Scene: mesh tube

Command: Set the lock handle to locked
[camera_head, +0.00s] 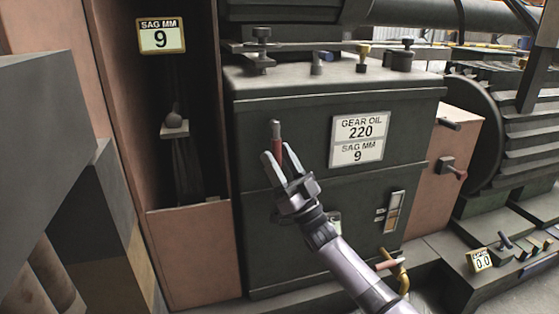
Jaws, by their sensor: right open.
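A small handle (276,131) with a grey tip and a red lower part stands out from the front of the dark green cabinet (280,110), left of its label. It points roughly upward. I take it for the lock handle, but no lock marking is readable. My right gripper (275,156) reaches up from the lower right with its fingers open. The fingertips are at the handle's lower red part, which shows between them. I cannot tell whether they touch it. The handle's base is partly hidden by the fingers. My left gripper is not in view.
Labels (359,139) on the cabinet read "GEAR OIL 220" and "SAG MM 9". A lever (173,107) stands in a recess at left. A red-tipped handle (453,168) sits on the pinkish box at right. Pipes and a brass valve (400,272) are low by my right arm.

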